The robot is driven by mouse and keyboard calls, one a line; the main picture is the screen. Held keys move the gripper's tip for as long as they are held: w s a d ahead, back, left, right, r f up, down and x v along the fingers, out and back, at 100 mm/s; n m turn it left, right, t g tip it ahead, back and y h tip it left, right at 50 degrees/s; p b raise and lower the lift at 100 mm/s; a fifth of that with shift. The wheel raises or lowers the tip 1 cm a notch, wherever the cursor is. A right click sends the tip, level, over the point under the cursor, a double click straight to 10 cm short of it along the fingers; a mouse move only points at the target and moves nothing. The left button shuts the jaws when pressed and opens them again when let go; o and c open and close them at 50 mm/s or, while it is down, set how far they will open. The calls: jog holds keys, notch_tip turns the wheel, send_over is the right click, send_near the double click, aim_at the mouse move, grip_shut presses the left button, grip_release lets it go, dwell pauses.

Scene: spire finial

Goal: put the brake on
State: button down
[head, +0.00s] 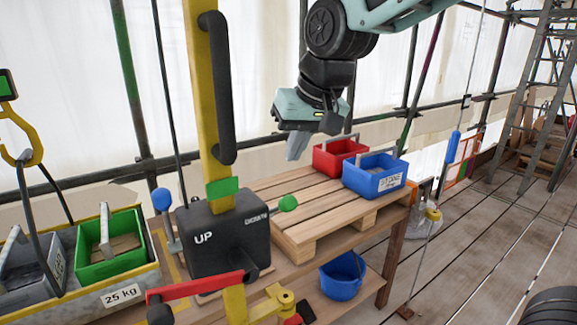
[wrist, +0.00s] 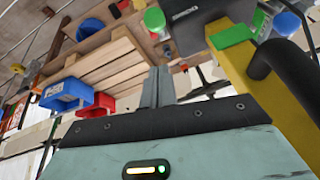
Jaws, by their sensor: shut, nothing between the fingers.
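A dark winch box (head: 232,243) marked "UP" sits on a yellow post (head: 205,90). A lever with a blue ball knob (head: 162,199) stands upright at its left. A green knob (head: 288,203) sticks out at its right, beside small lettering that I cannot read surely. A red handle (head: 200,285) lies across the front below. No part is legibly marked as the brake. My gripper (head: 296,147) is shut and empty, above the pallet and apart from the box. In the wrist view the shut fingers (wrist: 155,88) point toward the green knob (wrist: 155,20).
A wooden pallet (head: 315,205) on the bench carries a red bin (head: 335,158) and a blue bin (head: 375,177). A blue bucket (head: 343,275) sits below. Green (head: 110,250) and grey bins stand at left. A thin cable hangs at right. Open plank floor lies beyond.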

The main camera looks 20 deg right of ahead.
jog(key=v, duration=0.5)
jog(key=shift+s+f+b, duration=0.15)
jog(key=shift+s+b, duration=0.25)
jog(key=shift+s, duration=0.05)
jog(key=s+a+f+n+g, duration=0.2)
jog(key=s+a+f+n, duration=0.1)
jog(key=s+f, duration=0.7)
jog(key=s+a+f+n+g+h, duration=0.1)
jog(key=s+a+f+n, duration=0.3)
jog(key=s+f, duration=0.6)
jog(key=shift+s+a+f+n+g, duration=0.35)
jog(key=shift+a+g, duration=0.2)
jog(key=shift+g, duration=0.35)
